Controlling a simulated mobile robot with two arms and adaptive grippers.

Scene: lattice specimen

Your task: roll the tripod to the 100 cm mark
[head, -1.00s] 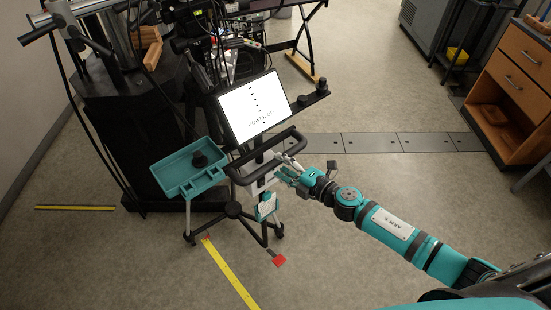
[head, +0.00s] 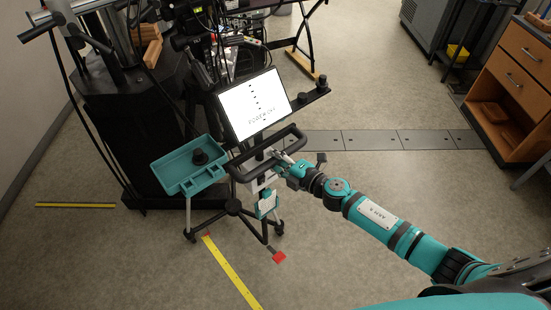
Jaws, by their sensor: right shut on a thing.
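The tripod (head: 234,208) is a wheeled stand with dark legs, a black looped handle (head: 296,131), a lit tablet screen (head: 254,105) and a teal tray (head: 187,166) on its left. It stands upright at the upper end of a yellow floor tape (head: 232,273). The tape's marks are too small to read. My left gripper is out of view.
A dark equipment rack (head: 150,165) stands close behind the tripod on the left. Another yellow strip (head: 75,206) lies at far left. A wooden drawer cabinet (head: 513,85) stands at the right. The floor in front and to the right is clear.

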